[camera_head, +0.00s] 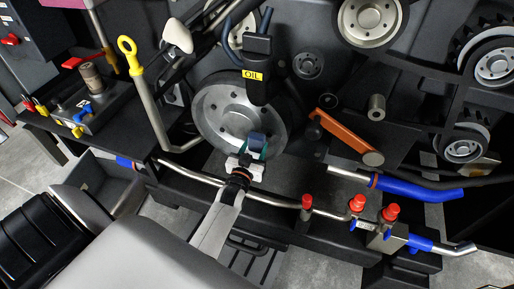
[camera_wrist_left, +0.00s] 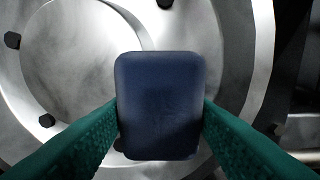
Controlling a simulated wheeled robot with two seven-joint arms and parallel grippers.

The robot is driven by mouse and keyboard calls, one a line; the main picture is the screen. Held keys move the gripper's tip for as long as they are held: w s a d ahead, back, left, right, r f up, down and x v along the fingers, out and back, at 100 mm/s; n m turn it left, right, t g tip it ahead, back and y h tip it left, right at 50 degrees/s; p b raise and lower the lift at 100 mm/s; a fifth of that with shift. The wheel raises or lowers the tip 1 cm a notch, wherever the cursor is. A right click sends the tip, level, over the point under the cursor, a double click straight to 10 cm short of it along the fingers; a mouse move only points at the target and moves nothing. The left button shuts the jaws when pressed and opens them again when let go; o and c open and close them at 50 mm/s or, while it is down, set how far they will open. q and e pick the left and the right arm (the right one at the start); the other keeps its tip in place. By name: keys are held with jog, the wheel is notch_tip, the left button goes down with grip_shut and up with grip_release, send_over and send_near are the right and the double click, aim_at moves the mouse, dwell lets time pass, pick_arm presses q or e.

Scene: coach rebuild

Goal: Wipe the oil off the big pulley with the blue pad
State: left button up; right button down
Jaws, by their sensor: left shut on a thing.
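The big pulley (camera_head: 228,112) is a grey metal disc with holes and bolts, left of centre in the head view. It fills most of the left wrist view (camera_wrist_left: 245,60), where faint darker smudges show on its face. My left gripper (camera_head: 249,155) is at the pulley's lower right. Its green fingers are shut on the blue pad (camera_wrist_left: 160,105), one on each side. The pad (camera_head: 257,141) is in front of the pulley's face. I cannot tell whether it touches. The pad hides the part of the pulley behind it. My right gripper is not in view.
A black filler with a yellow OIL label (camera_head: 253,76) hangs in front of the pulley's upper right. An orange lever (camera_head: 345,128) is to the right. A metal pipe with red caps (camera_head: 357,203) runs below. A yellow-ringed dipstick (camera_head: 128,50) stands at left.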

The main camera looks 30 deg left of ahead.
pick_arm(q)
jog(key=shift+s+d, duration=0.1)
jog(key=shift+s, duration=0.35)
jog(key=p+v, duration=0.1)
jog(key=v, duration=0.1)
jog(key=shift+s+d+p, duration=0.15)
jog(key=shift+s+p, duration=0.15)
jog(key=shift+s, duration=0.1)
jog(key=shift+v, duration=0.8)
jog(key=shift+d+f, duration=0.1)
jog(key=shift+f, duration=0.1)
jog(key=shift+p, duration=0.3)
jog(key=shift+p+v, duration=0.45)
jog(key=shift+v, duration=0.5)
jog(key=shift+s+d, duration=0.15)
jog(key=shift+s, duration=0.45)
jog(key=shift+r, duration=0.1)
